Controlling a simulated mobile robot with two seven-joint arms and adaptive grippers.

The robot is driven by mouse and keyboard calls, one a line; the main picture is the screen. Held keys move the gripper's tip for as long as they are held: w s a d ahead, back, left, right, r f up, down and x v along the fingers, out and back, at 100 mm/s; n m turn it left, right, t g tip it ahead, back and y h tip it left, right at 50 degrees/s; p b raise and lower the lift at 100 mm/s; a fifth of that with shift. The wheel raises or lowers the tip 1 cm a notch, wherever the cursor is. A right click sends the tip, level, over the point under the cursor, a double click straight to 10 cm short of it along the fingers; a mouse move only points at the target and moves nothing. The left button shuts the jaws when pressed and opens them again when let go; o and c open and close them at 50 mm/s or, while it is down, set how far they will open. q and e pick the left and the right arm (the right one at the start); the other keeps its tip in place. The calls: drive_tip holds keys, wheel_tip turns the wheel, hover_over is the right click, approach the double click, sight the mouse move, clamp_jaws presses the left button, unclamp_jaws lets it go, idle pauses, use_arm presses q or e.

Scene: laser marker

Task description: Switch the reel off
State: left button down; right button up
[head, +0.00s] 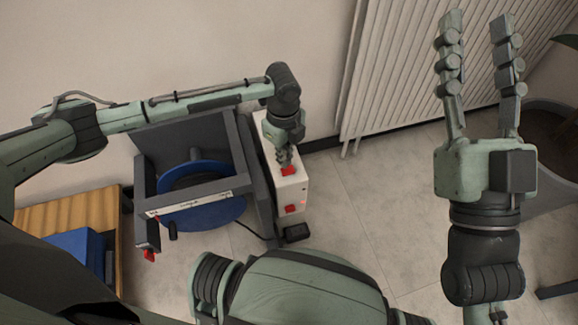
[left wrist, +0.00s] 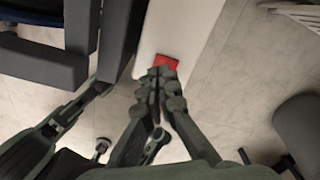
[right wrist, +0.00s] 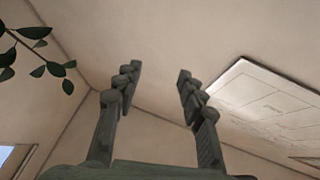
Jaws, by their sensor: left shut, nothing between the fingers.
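The reel (head: 199,193) has a blue disc held in a dark grey frame (head: 189,140). A white box (head: 292,194) stands against the frame's right side. It has a red switch (head: 289,170) on top and another red part (head: 291,209) on its front. My left gripper (head: 285,160) is shut and empty, pointing down with its fingertips at the top switch. In the left wrist view the fingertips (left wrist: 158,75) overlap the near edge of the red switch (left wrist: 166,61); I cannot tell if they touch. My right gripper (head: 480,22) is open and empty, raised at the right.
A white ribbed radiator (head: 420,70) is on the back wall. A wooden surface (head: 75,213) with a blue object (head: 78,248) is at lower left. A plant pot (head: 548,150) is at far right.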

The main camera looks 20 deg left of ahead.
sight(285, 172)
use_arm(q)
drive_tip(key=shift+r+p, duration=0.8)
drive_tip(key=shift+p, duration=0.05)
drive_tip(key=shift+r+p, duration=0.25)
drive_tip(key=shift+p, duration=0.1)
drive_tip(key=shift+r+p, duration=0.4)
drive_tip(key=shift+p, duration=0.1)
drive_tip(key=shift+r+p, duration=0.4)
drive_tip(key=shift+p, duration=0.1)
use_arm(e)
drive_tip(key=w+d+f+g+h, duration=0.1)
drive_tip(key=d+f+g+h, duration=0.1)
drive_tip(key=f+g, duration=0.3)
drive_tip(key=w+d+f+g+h, duration=0.1)
drive_tip(key=f+g, duration=0.3)
drive_tip(key=f, duration=0.8)
drive_tip(key=shift+w+d+g+h, duration=0.2)
drive_tip(key=shift+d+g+h, duration=0.2)
drive_tip(key=shift+d+h, duration=0.5)
use_arm(q)
drive_tip(key=shift+s, duration=0.1)
use_arm(e)
drive_tip(key=shift+f, duration=0.1)
